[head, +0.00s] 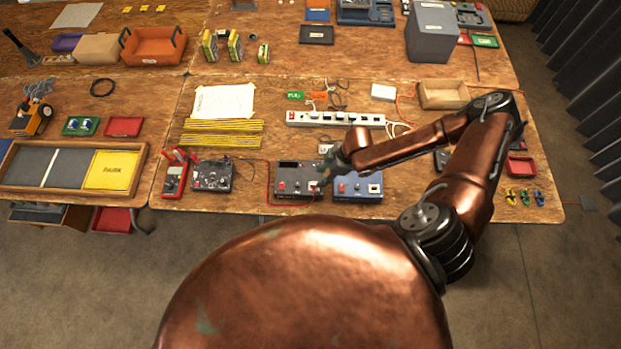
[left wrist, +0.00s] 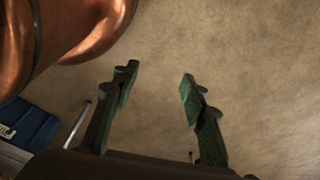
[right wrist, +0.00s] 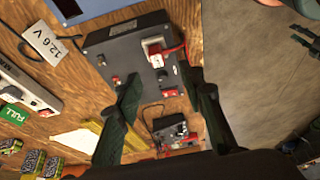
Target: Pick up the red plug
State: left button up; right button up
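The red plug (right wrist: 169,51) shows in the right wrist view at a white socket on top of a dark grey box (right wrist: 128,52), with a red lead running from it. My right gripper (head: 327,170) is above this box. In the right wrist view its fingers (right wrist: 160,90) are apart with nothing held, and the plug is just beyond their tips. My left gripper (left wrist: 158,78) is open and empty over bare floor.
A blue box (head: 357,188) stands right beside the grey one. A black meter unit (head: 212,176) and a red multimeter (head: 175,181) are to the left. A white power strip (head: 335,119) lies behind. The front table edge is close.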

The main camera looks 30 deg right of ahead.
aim_at(315, 183)
jog(key=x, duration=0.4)
jog(key=shift+w+d+p, duration=0.1)
jog(key=shift+p, duration=0.2)
jog(key=shift+x, duration=1.2)
jog(key=shift+w+f, duration=0.1)
jog(key=shift+f, duration=0.25)
jog(key=c, duration=0.6)
jog(key=shift+c, duration=1)
pick_arm(q)
jog(key=s, duration=0.3)
jog(key=shift+s+a+r, duration=0.1)
jog(key=shift+s+r, duration=0.2)
jog(key=shift+s, duration=0.05)
pick_arm(e)
grip_shut()
